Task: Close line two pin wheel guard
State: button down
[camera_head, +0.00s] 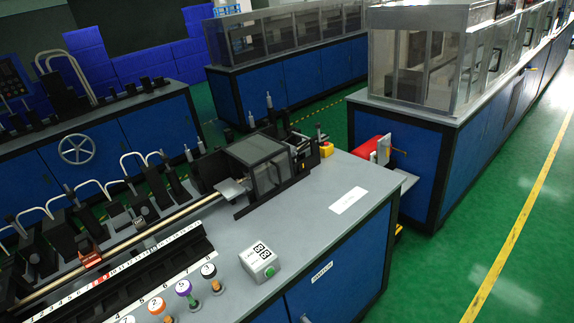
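A box-shaped guard (268,168) with a dark frame and see-through panels stands at the far end of the near grey-topped bench (310,215). Its front panel looks upright, but I cannot tell whether the guard is fully shut. Inside is too dark to make out a pin wheel. No readable mark ties this guard to line two. Larger clear-sided enclosures stand on the right-hand line (420,65) and on the back line (290,35). My gripper is not in view.
On the near bench are a counter box (259,262) with a green button, numbered coloured knobs (184,290), a long rod (150,240) and a white scale strip. A yellow box (326,149) and red part (370,149) sit beyond. Green floor at right is clear.

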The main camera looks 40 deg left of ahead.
aim_at(268, 160)
jog(key=u, duration=0.15)
jog(key=i, duration=1.3)
jog(key=u, duration=0.1)
